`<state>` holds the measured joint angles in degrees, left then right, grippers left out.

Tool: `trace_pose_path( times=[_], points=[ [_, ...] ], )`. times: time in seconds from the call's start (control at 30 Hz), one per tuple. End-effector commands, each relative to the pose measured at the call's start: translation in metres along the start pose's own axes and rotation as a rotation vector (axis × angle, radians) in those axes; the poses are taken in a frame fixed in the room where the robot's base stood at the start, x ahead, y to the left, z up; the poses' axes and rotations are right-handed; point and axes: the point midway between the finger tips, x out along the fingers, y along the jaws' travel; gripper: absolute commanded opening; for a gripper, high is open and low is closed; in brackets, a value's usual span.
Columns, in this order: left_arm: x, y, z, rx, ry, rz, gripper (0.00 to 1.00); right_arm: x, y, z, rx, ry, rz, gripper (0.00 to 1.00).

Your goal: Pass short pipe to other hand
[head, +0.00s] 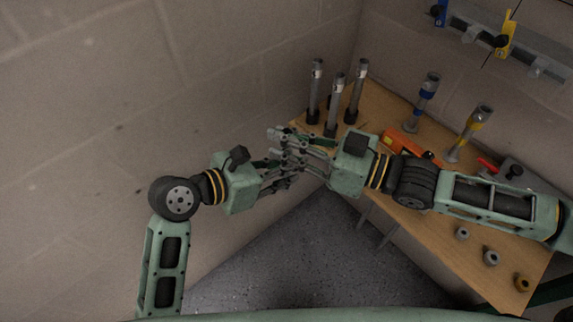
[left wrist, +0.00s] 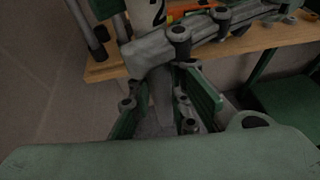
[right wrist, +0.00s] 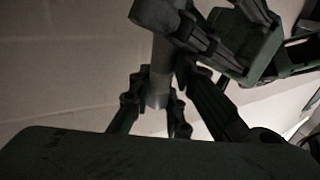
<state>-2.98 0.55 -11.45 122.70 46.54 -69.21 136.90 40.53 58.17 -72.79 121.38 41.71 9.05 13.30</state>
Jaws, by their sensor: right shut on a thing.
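The short pipe (right wrist: 158,85) is a plain grey tube. In the right wrist view it stands between the fingers of my right gripper, which is shut on it. In the left wrist view a pale grey length of the pipe (left wrist: 161,92) shows between the fingers of my left gripper (left wrist: 158,103). In the head view my left gripper (head: 275,174) and right gripper (head: 297,150) face each other with fingers overlapping, in front of the wall. The overlap hides most of the pipe there and hides whether the left fingers touch it.
A wooden table (head: 465,270) stands behind and right, with upright pipes (head: 337,100) in dark bases, a blue-banded post (head: 424,100), a yellow-banded post (head: 470,132) and an orange tool (head: 402,142). Small rings lie near its front edge. The wall on the left is bare.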

Motion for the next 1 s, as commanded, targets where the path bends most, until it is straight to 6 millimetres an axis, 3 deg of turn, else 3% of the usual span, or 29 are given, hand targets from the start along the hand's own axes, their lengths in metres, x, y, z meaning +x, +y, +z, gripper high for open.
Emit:
trace_pose_path(
  times=[0.13, 0.27, 0.3, 0.5, 0.83, 1.0],
  points=[
    [0.0, 0.0, 0.0, 0.0, 0.0, -0.001, 0.0, 0.0, 0.0, -0.001, -0.001, 0.001, 0.0, 0.0],
    [0.0, -0.001, 0.0, 0.001, 0.001, -0.001, 0.0, 0.0, 0.0, -0.001, -0.001, 0.001, 0.0, 0.0],
    [0.0, -0.001, 0.0, 0.001, -0.001, -0.001, 0.0, 0.0, 0.0, -0.001, -0.001, 0.001, 0.0, 0.2],
    [0.0, 0.0, 0.0, 0.001, -0.001, -0.001, 0.0, 0.0, 0.0, 0.0, -0.001, 0.001, 0.0, 0.37],
    [0.0, 0.0, 0.001, 0.001, -0.001, 0.0, 0.0, -0.002, 0.0, 0.0, -0.001, 0.0, 0.0, 0.38],
    [0.0, 0.0, 0.001, 0.0, -0.001, 0.0, 0.0, -0.02, 0.002, 0.001, -0.002, -0.003, 0.003, 0.38]
  ],
)
